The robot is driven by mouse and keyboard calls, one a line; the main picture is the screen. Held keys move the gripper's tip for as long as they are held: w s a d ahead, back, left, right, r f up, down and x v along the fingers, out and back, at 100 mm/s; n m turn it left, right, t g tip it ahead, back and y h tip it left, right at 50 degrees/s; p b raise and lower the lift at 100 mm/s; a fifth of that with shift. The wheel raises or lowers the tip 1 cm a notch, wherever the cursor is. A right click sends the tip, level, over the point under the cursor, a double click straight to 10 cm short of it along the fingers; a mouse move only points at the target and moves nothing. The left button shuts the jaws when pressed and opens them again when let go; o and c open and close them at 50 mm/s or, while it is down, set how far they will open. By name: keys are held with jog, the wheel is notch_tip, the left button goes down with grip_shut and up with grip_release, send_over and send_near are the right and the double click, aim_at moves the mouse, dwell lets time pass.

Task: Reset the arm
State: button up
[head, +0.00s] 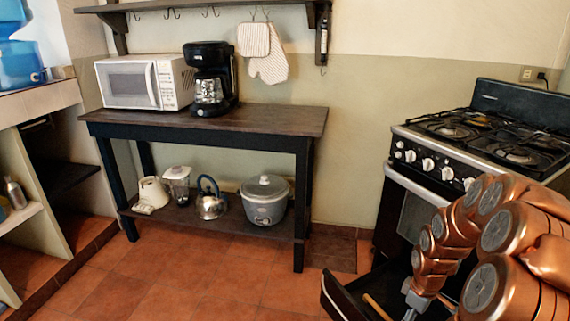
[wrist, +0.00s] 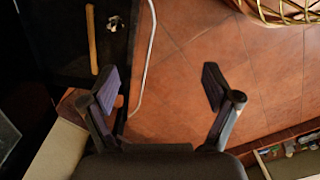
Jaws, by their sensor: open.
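My gripper (wrist: 160,88) shows in the wrist view with its two dark fingers spread wide and nothing between them. It points down over the red tile floor. My copper-coloured arm (head: 500,250) fills the lower right of the head view, folded in front of the stove; the gripper fingers cannot be made out clearly there. An open dark drawer (head: 340,297) juts out below the arm, partly hidden by it. In the wrist view, a wooden stick (wrist: 91,40) and a small shiny object (wrist: 115,22) lie in a dark area at the upper left.
The black stove (head: 430,165) stands close behind the arm. A wooden table (head: 260,118) holds a microwave (head: 140,82) and a coffee maker (head: 209,80). A rice cooker (head: 265,200) and kettle (head: 210,203) sit on its lower shelf. Open tile floor (head: 180,275) lies in front.

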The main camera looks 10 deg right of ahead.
jog(key=s+a+r+m+p, duration=0.1)
jog(key=s+a+r+p, duration=0.3)
jog(key=r, duration=0.5)
jog(key=s+a+r+m+p, duration=0.1)
jog(key=s+a+r+p, duration=0.15)
jog(key=a+r, duration=0.4)
jog(key=s+a+r+m+p, duration=0.1)
jog(key=s+a+r+p, duration=0.2)
jog(key=r, duration=0.7)
jog(key=s+a+r+m+p, duration=0.2)
jog(key=s+a+r+p, duration=0.2)
jog(key=s+r+p, duration=0.2)
jog(key=s+a+r+m+g+p, duration=0.1)
jog(key=s+a+r+m+p, duration=0.1)
jog(key=s+a+r+p, duration=0.3)
jog(key=shift+s+r+p, duration=0.6)
jog(key=shift+s+r, duration=1.35)
jog(key=shift+r, duration=1.3)
